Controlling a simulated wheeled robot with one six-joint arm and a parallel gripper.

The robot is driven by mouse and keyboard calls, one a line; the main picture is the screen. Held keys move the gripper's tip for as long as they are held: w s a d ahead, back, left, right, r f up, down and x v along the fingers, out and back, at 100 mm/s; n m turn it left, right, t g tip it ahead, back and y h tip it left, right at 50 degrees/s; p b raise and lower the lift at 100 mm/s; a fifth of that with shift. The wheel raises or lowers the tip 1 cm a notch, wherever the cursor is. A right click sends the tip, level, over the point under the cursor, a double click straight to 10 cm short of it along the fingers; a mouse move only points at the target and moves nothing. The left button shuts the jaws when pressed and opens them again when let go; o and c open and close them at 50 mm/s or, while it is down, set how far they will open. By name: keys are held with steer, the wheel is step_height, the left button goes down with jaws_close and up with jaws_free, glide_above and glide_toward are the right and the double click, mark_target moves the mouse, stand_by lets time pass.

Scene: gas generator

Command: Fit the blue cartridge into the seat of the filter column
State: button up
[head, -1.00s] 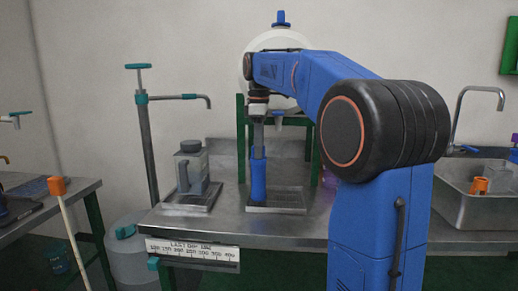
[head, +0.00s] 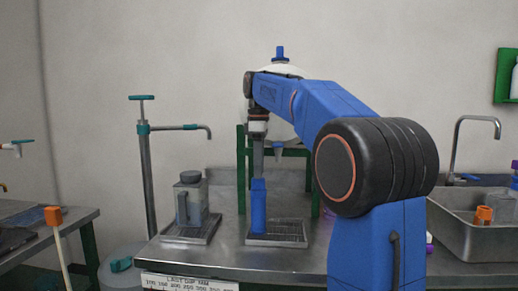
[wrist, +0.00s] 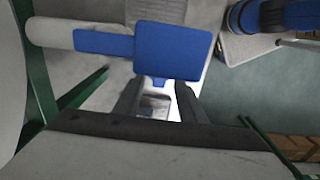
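The blue cartridge (head: 259,206) is upright over a ridged metal drip tray (head: 278,240) on the steel table. In the head view, my gripper (head: 258,172) points down directly above its top end, with no visible gap. In the wrist view a large blue block (wrist: 175,50), apparently the cartridge, lies at the ends of my gripper's fingers (wrist: 159,92). The fingers stand apart with light between them. Their tips meet the block's edge, so I cannot tell whether they grip it. I cannot make out the filter column's seat.
A white round tank (head: 290,110) on a green stand (head: 241,170) is behind the gripper, with a tap (head: 279,152) close by on its right. A grey-lidded jug (head: 190,198) stands on the tray at left. A sink (head: 470,238) is at right.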

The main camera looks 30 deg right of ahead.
step_height(320, 180, up, 8)
steer(key=shift+f, duration=0.15)
stand_by(0.3)
